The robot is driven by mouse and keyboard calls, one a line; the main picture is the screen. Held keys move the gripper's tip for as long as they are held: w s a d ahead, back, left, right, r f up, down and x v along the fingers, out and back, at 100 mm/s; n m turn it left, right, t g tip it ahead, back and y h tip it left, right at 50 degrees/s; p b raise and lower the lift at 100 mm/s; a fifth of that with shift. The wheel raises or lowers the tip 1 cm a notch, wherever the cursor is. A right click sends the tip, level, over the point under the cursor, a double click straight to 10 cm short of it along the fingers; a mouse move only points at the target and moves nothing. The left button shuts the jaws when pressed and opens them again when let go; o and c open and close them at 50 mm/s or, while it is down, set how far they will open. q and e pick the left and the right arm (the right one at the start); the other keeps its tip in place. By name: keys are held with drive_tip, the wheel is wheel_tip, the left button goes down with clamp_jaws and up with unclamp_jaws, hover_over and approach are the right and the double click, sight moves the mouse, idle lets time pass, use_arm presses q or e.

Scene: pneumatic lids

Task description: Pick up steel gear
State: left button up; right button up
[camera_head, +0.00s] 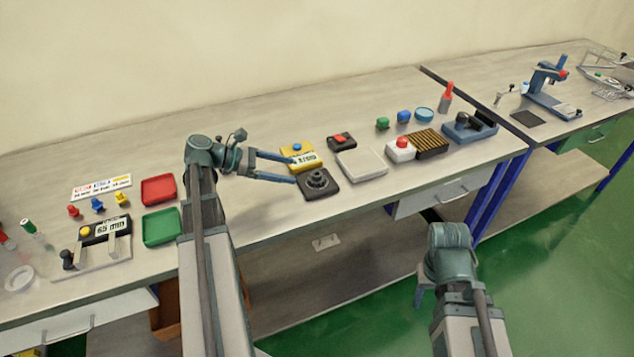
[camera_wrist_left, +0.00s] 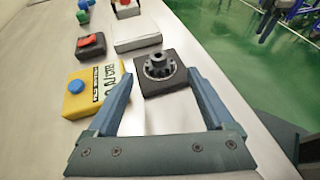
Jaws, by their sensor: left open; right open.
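The steel gear (camera_head: 317,179) is a dark grey toothed ring with a raised hub. It sits on a black square base (camera_head: 329,191) near the front edge of the bench. My right arm shows low in front of the bench, and the fingers of my right gripper (camera_head: 420,297) are mostly hidden.
A yellow box with a blue button (camera_head: 300,157) stands right beside the gear's base. Red (camera_head: 159,189) and green (camera_head: 161,227) trays lie left. Bare bench lies behind.

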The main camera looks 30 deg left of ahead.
sight(315, 174)
use_arm(q)
drive_tip(key=shift+b+x, duration=0.6)
drive_tip(key=shift+x, duration=1.75)
drive_tip(key=shift+f, duration=0.1)
drive_tip(key=b+x, duration=0.1)
drive_tip(key=x, duration=0.4)
drive_tip(key=shift+w+b, duration=0.2)
drive_tip(key=shift+b, duration=0.2)
drive_tip(key=shift+s, duration=0.1)
clamp_jaws()
